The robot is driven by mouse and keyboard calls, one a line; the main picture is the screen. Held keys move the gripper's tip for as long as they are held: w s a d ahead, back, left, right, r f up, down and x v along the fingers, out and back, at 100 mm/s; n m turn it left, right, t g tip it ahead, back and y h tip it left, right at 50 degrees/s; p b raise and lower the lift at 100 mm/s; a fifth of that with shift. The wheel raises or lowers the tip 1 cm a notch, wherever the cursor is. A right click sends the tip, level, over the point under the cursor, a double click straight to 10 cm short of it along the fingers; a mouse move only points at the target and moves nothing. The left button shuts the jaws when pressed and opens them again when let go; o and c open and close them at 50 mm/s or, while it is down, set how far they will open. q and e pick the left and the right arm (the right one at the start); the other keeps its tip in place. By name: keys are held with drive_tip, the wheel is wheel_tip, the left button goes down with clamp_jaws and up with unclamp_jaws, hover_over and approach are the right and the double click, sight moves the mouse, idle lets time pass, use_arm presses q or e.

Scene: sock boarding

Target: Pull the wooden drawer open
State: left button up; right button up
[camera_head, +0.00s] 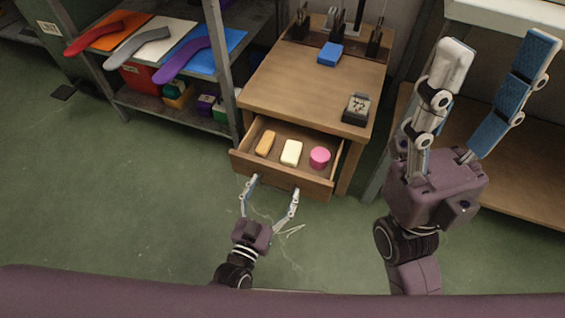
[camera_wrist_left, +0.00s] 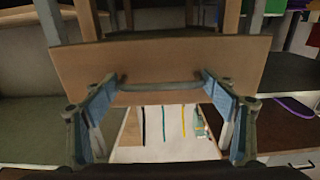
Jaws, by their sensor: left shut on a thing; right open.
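The wooden drawer (camera_head: 251,164) is part-way out of the small wooden table, with its inside in view. My left gripper (camera_head: 273,187) is at the drawer front, one finger toward each end of the handle. In the left wrist view the drawer front (camera_wrist_left: 190,58) spans the picture. The dark bar handle (camera_wrist_left: 160,86) runs across between the two fingers of my left gripper (camera_wrist_left: 161,82), which is shut on it. My right gripper (camera_head: 495,75) is raised at the right of the head view, fingers wide apart and empty.
The drawer holds an orange block (camera_head: 265,143), a cream block (camera_head: 291,152) and a pink round item (camera_head: 320,158). The wooden table (camera_head: 300,85) bears a blue block (camera_head: 330,54) and a dark box (camera_head: 356,109). A metal shelf (camera_head: 180,117) stands left; green floor lies clear in front.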

use_arm(q)
drive_tip(key=p+v, duration=0.2)
drive_tip(key=v, duration=0.5)
drive_tip(key=shift+s, duration=0.3)
drive_tip(key=shift+d, duration=0.15)
drive_tip(key=o, duration=1.4)
drive_tip(key=shift+w+r, duration=0.1)
wheel_tip(320, 180, up, 10)
drive_tip(key=shift+f, duration=0.1)
